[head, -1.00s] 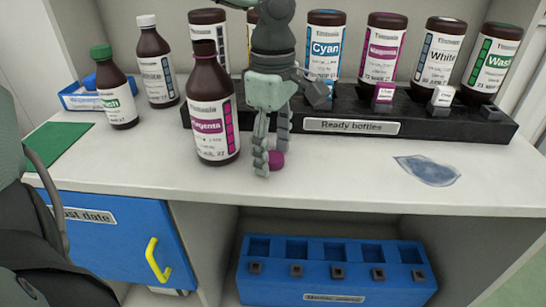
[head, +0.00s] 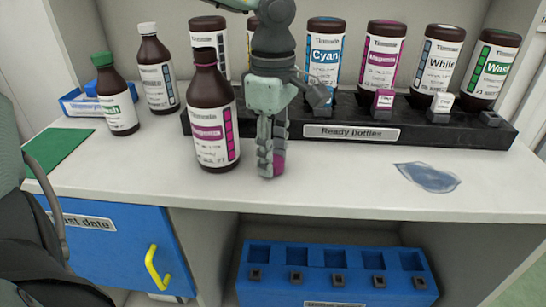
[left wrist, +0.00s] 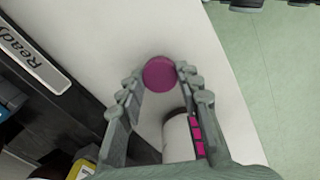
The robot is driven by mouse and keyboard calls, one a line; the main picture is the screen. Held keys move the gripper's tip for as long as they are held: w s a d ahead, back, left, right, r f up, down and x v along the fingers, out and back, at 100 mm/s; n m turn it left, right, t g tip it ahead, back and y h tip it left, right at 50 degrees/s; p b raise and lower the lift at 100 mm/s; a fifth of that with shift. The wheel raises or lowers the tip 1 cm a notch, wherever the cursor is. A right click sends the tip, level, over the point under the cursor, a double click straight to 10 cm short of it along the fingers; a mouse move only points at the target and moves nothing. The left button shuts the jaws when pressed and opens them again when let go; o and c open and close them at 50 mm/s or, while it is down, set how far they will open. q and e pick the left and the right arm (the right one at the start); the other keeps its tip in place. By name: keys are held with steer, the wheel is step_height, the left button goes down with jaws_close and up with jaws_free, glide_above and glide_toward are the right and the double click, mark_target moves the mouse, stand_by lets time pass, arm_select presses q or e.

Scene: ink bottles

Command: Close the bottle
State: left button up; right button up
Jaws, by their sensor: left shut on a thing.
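The magenta bottle (head: 210,115) stands upright on the white counter, left of my left gripper. Its dark neck shows no cap, with a thin magenta ring below the mouth. My left gripper (head: 270,168) points down beside it, shut on the magenta cap (head: 279,167), low over the counter. Fingers hide part of the cap in the head view. In the left wrist view, the cap (left wrist: 160,73) sits between the two fingertips (left wrist: 159,75), and part of the bottle (left wrist: 179,138) shows between the fingers. My right gripper is not in view.
A black rack labelled "Ready bottles" (head: 420,133) holds several bottles behind my gripper. A green-capped bottle (head: 116,100) and a white-capped bottle (head: 155,75) stand left. A bluish puddle (head: 428,177) lies right. A blue tray (head: 335,290) sits below the counter.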

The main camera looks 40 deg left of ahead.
arm_select(q)
step_height(320, 180, up, 28)
steer(key=p, duration=0.1)
steer(key=shift+f+p, duration=0.25)
steer(key=shift+p, duration=0.05)
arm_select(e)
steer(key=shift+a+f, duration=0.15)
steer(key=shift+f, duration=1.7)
